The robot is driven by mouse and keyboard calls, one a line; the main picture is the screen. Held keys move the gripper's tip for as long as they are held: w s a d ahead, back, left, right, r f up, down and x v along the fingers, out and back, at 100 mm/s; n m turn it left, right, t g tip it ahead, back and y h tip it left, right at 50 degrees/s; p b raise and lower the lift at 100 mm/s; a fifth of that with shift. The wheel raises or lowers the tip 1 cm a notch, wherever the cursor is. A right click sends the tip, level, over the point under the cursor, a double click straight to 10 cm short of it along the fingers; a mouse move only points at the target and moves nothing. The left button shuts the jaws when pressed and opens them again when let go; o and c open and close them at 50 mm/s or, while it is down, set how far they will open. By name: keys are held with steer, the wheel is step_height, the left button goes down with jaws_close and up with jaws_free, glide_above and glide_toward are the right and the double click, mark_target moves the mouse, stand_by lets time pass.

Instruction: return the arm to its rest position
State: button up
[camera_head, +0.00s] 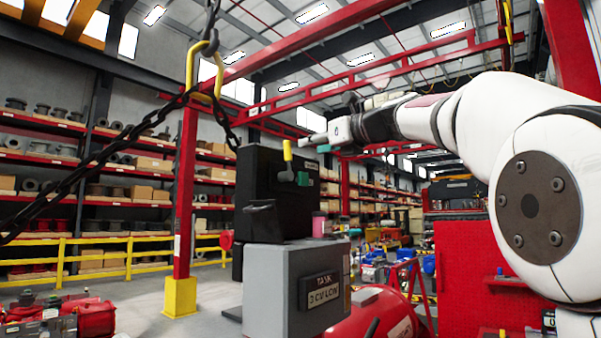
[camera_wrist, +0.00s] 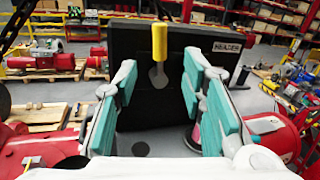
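My white arm reaches in from the right of the head view, and my gripper (camera_head: 315,142) is at its end, in front of and to the right of a black panel (camera_head: 262,185). In the wrist view my gripper (camera_wrist: 161,82) is open, its two teal-padded fingers apart with nothing between the pads. A yellow-handled lever (camera_head: 288,152) is on the black panel. The lever (camera_wrist: 159,43) also shows in the wrist view, beyond and between the fingertips. The wrist view cannot settle how far it is from the fingers, but the head view shows a gap.
The panel stands on a grey pedestal (camera_head: 292,283) with a sign plate. A chain with a yellow hook (camera_head: 205,75) hangs at the left. A red post (camera_head: 185,190) and yellow railing (camera_head: 90,257) stand behind. A red cabinet (camera_head: 463,270) is below my arm.

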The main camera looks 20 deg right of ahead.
steer(key=s+a+f+n+g+h, duration=0.1)
steer(key=s+a+f+n+g, duration=0.15)
steer(key=s+f+n, duration=0.4)
steer(key=s+a+f+n+g+b, duration=0.1)
steer(key=s+a+f+n+g, duration=0.2)
steer(key=f, duration=0.6)
steer(key=s+a+f+n+g+h, duration=0.1)
steer(key=s+a+f+n, duration=0.2)
steer(key=s+f+n, duration=0.4)
steer(key=s+d+f+n+g+h, duration=0.1)
steer(key=s+f+n+g+h, duration=0.1)
steer(key=s+f+n, duration=0.5)
steer(key=s+d+f+n+g+h, duration=0.1)
steer(key=s+f+n+g+h, duration=0.1)
steer(key=s+f+n, duration=0.5)
steer(key=s+f+g, duration=0.1)
steer(key=s+f, duration=0.4)
steer(key=f, duration=0.7)
steer(key=shift+d+f+b, duration=0.3)
steer(key=shift+b, duration=0.1)
